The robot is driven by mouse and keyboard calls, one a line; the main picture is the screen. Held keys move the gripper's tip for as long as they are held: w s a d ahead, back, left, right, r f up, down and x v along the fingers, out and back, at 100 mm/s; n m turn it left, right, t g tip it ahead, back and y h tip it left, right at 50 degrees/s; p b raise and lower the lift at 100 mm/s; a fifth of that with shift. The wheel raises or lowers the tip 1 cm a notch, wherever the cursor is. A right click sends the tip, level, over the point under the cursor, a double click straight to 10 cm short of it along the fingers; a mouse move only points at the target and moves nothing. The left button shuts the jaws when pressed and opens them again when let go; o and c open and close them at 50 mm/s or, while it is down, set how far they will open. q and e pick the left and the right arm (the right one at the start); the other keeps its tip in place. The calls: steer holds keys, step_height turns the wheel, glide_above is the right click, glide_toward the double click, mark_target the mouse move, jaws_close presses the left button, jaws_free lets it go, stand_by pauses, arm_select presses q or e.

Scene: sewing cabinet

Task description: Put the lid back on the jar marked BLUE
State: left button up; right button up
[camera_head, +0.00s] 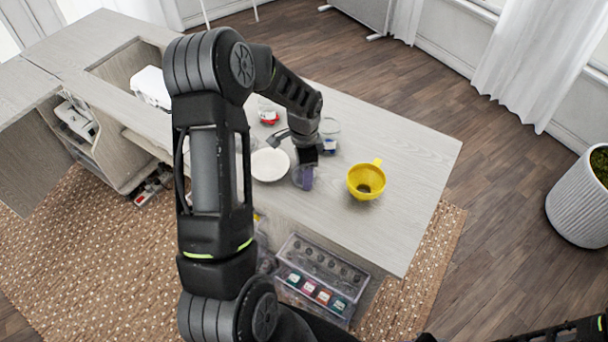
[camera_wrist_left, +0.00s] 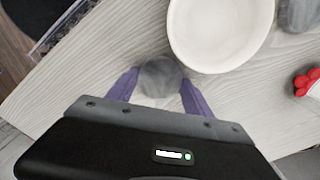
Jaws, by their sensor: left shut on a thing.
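My left gripper (camera_head: 307,178) reaches down over the table beside the white dish, its purple fingers low. In the left wrist view the gripper (camera_wrist_left: 160,80) is shut on a grey round thing (camera_wrist_left: 160,74), seen from above. In the head view a clear jar-like shape (camera_head: 298,182) shows at the fingers. I cannot tell whether the grey thing is a jar or a lid, and I see no label on it. Another clear jar (camera_head: 330,133) with something blue in it stands behind the gripper. A jar with red (camera_head: 269,117) stands farther left. My right gripper is out of view.
The white dish (camera_head: 270,165) lies close left of the gripper; it fills the upper wrist view (camera_wrist_left: 220,35). A clear box of coloured items (camera_head: 318,285) is below the table's near edge. The table's right end is clear.

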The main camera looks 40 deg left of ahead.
arm_select(q)
steer(key=c, duration=0.6)
step_height(320, 180, up, 10)
steer(key=b, duration=0.1)
stand_by(0.3)
stand_by(0.5)
